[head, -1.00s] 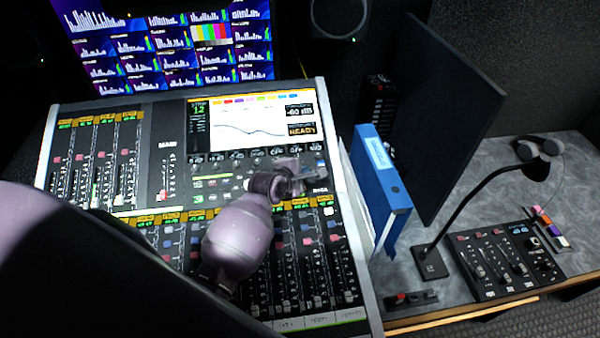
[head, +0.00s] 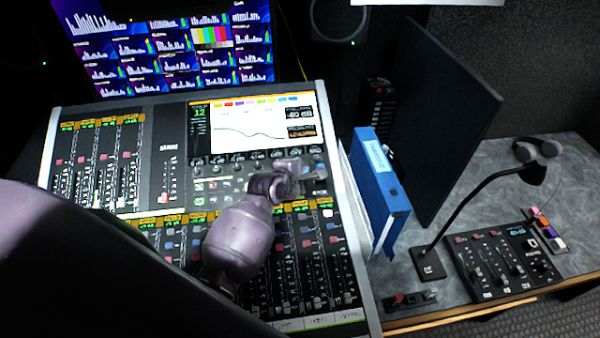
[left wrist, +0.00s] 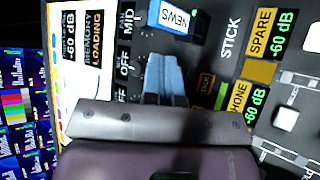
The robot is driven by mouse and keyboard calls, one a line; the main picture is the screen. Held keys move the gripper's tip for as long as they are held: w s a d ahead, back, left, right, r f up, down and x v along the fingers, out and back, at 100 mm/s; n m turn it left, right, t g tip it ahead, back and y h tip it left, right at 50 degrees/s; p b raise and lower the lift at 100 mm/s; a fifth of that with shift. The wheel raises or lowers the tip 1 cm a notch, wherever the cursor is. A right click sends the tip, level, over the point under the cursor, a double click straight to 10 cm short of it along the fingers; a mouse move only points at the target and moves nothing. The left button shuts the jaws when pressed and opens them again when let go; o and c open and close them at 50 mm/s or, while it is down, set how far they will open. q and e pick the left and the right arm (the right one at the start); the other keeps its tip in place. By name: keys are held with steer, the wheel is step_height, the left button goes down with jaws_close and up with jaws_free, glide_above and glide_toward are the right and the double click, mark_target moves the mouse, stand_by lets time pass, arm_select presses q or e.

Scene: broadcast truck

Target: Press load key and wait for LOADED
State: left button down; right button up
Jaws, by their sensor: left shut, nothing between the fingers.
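The sound console (head: 355,262) fills the middle of the head view, with a lit screen (head: 248,130). In the left wrist view the screen's status box (left wrist: 97,38) reads LOADING. My left gripper (head: 316,173) is shut and empty, low over the panel just below the screen's right side. My right gripper is not in view.
A blue binder (head: 383,190) stands close to the console's right edge, by a dark upright panel (head: 445,120). A lamp (head: 480,195), a small mixer (head: 505,262) and headphones (head: 540,150) are on the right desk. Monitors (head: 165,45) stand behind the console.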

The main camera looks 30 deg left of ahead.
arm_select(q)
steer(key=shift+r, duration=0.1)
steer(key=shift+s+d+r, duration=0.2)
steer(key=shift+s+r, duration=0.05)
steer(key=shift+r, duration=0.5)
steer(key=shift+s+d+r, duration=0.2)
steer(key=shift+s+r, duration=0.1)
steer(key=shift+r, duration=0.4)
steer(key=shift+s+d+r, duration=0.2)
steer(key=shift+s+r, duration=0.05)
steer(key=shift+r, duration=0.5)
